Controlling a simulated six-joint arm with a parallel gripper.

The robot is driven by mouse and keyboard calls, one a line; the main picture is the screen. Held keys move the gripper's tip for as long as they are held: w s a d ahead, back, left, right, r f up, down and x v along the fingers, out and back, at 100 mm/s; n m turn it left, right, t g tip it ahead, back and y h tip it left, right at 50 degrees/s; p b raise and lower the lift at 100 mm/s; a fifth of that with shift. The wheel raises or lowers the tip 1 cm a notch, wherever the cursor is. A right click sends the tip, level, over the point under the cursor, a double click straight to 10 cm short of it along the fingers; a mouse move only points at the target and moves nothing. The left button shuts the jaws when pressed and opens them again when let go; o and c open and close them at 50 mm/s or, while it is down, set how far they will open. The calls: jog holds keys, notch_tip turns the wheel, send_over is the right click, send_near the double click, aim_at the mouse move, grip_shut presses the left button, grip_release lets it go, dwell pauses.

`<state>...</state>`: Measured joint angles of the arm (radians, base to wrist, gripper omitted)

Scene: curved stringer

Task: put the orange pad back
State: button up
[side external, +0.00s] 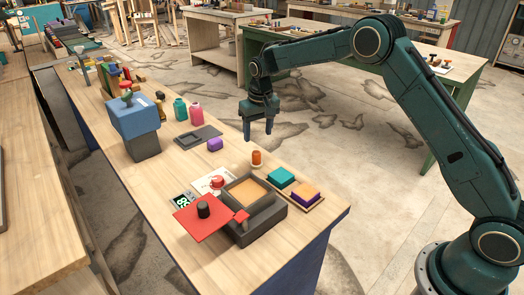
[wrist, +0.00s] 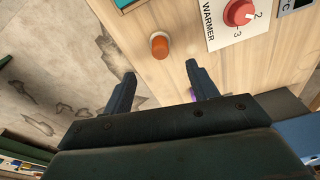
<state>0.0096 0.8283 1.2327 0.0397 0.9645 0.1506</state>
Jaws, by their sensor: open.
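The orange pad (side external: 305,188) lies on top of a purple pad (side external: 302,199) on a wooden tray at the table's near right. A teal pad (side external: 281,177) sits beside them on the same tray. The warmer (side external: 262,220) is a dark grey box left of the tray, open at the top, with a tan-orange floor or layer inside. Its red lid (side external: 185,222) with a black knob is swung out to the left. My gripper (side external: 258,137) is open and empty, in the air beyond the tray; the wrist view also shows its spread fingers (wrist: 158,88). The orange pad is out of the wrist view.
An orange cylinder (side external: 256,158) stands between my gripper and the tray. A WARMER dial card (side external: 214,181) and display (side external: 183,200) lie beside the box. A purple block (side external: 215,144), grey tray (side external: 197,137), bottles (side external: 188,110) and blue-topped box (side external: 136,118) stand farther back.

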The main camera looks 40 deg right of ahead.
jog(key=shift+s+r, duration=0.1)
jog(key=shift+r, duration=0.8)
jog(key=s+r+n+t, duration=0.1)
jog(key=s+r+t, duration=0.1)
jog(key=s+r, duration=1.6)
jog(key=s+a+f+n+t, duration=0.1)
jog(key=s+f+t, duration=0.1)
jog(key=s, duration=2.2)
jog(key=shift+s+a, duration=0.15)
jog(key=shift+c, duration=0.4)
